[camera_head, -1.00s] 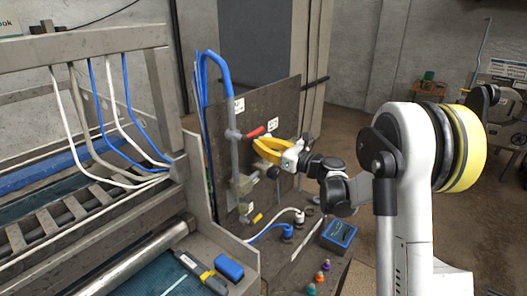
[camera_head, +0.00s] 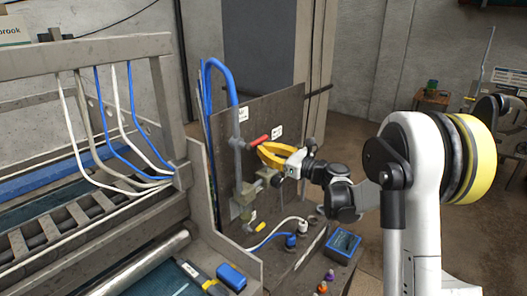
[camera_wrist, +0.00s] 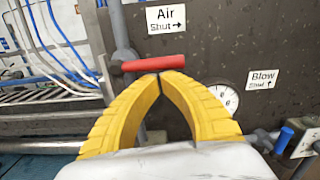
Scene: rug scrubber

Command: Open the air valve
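The air valve has a red handle (camera_head: 259,140) on a grey vertical pipe (camera_head: 236,160) by the dark panel. In the wrist view the red handle (camera_wrist: 153,63) lies roughly level, under a label reading "Air Shut" with an arrow to the right (camera_wrist: 165,19). My gripper (camera_head: 260,149) has yellow fingers and points left at the handle. In the wrist view the tips of my gripper (camera_wrist: 159,76) meet just below the handle, with nothing between them. I cannot tell whether they touch it.
A gauge (camera_wrist: 224,97) and a "Blow Shut" label (camera_wrist: 262,79) are on the panel to the right. A blue-handled valve (camera_wrist: 285,137) is lower right. The machine frame (camera_head: 165,110) with hoses stands left. A blue box (camera_head: 342,241) sits on the ledge below.

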